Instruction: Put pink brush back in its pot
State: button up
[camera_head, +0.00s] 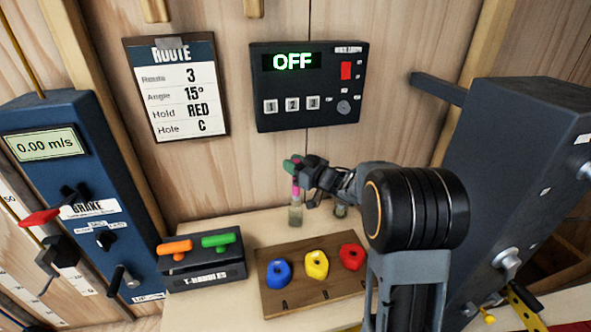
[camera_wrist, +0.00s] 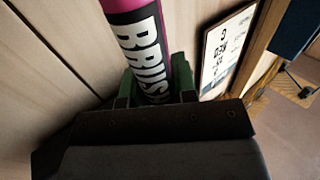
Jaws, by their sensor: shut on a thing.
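The pink brush (camera_head: 296,191) is held about upright in my gripper (camera_head: 293,168). In the wrist view the brush (camera_wrist: 129,6) shows a white "BRUSH" label on black and sits between the green fingers of my gripper (camera_wrist: 155,88). My gripper is shut on it. In the head view a small clear pot (camera_head: 296,216) stands on the bench directly below the brush in the picture. I cannot tell whether the brush's lower end is inside the pot or just above it.
Another small clear vessel (camera_head: 341,208) stands to the right, partly behind my arm. A wooden board with coloured holds (camera_head: 312,300) and a T-handle box (camera_head: 205,272) lie in front. A route sheet (camera_head: 177,88) and black control panel (camera_head: 308,85) hang behind. A dark column (camera_head: 515,170) stands right.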

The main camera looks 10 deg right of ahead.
notch_tip(320, 180, down, 9)
jog(key=w+b, duration=0.2)
jog(key=b, duration=0.5)
jog(key=shift+w+f, duration=0.15)
dwell(0.4)
jog(key=o, duration=1)
